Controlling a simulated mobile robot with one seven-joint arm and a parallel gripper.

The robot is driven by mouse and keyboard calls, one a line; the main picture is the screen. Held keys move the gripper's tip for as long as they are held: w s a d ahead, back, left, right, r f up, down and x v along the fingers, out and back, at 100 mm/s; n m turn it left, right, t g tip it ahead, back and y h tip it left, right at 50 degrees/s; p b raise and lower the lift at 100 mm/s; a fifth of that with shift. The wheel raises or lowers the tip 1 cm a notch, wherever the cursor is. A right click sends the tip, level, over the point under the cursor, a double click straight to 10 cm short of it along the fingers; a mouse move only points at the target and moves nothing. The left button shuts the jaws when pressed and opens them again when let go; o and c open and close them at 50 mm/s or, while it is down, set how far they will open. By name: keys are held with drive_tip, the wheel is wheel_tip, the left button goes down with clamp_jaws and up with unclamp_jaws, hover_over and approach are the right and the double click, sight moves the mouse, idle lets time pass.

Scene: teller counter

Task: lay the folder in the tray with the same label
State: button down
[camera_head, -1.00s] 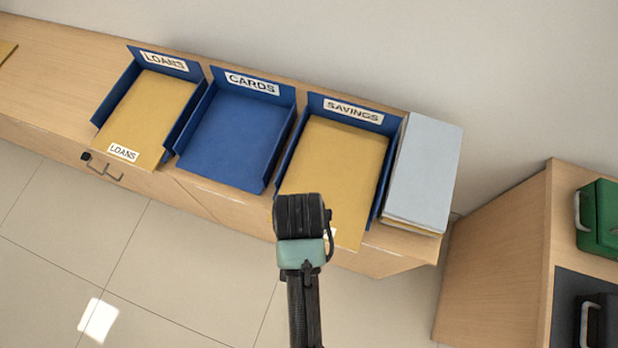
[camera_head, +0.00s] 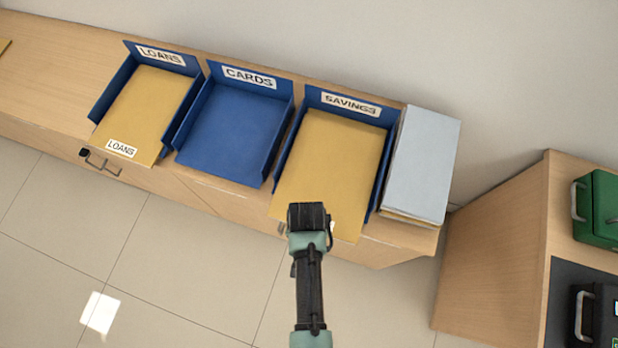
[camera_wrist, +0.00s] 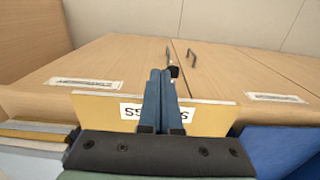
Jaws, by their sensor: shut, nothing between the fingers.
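A yellow folder (camera_head: 330,160) lies in the blue SAVINGS tray (camera_head: 380,122), its near end sticking out past the tray's open front. In the wrist view the folder's end (camera_wrist: 95,108) shows a white label (camera_wrist: 130,111), seen upside down and partly covered by my fingers. My gripper (camera_wrist: 160,72) is shut and empty over that end; I cannot tell if it touches the folder. In the head view my gripper (camera_head: 308,217) hides part of the folder's near edge. Another yellow folder (camera_head: 150,108), labelled LOANS, lies in the LOANS tray (camera_head: 122,82). The CARDS tray (camera_head: 230,135) is empty.
A grey-topped stack (camera_head: 422,165) stands right of the SAVINGS tray. The wooden counter (camera_head: 50,85) is clear at left, with a bit of yellow at its far left edge. A wooden cabinet (camera_head: 490,250) with a green case (camera_head: 602,210) stands at right. Tiled floor lies in front.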

drive_tip(key=shift+w+d, duration=0.2)
drive_tip(key=shift+w, duration=0.4)
drive_tip(key=shift+w+d+b, duration=0.2)
drive_tip(key=shift+w+d, duration=0.05)
drive_tip(key=shift+w, duration=0.45)
drive_tip(key=shift+w+d+b, duration=0.2)
drive_tip(key=shift+w+d, duration=0.05)
drive_tip(key=shift+w, duration=0.45)
drive_tip(key=shift+s, duration=0.15)
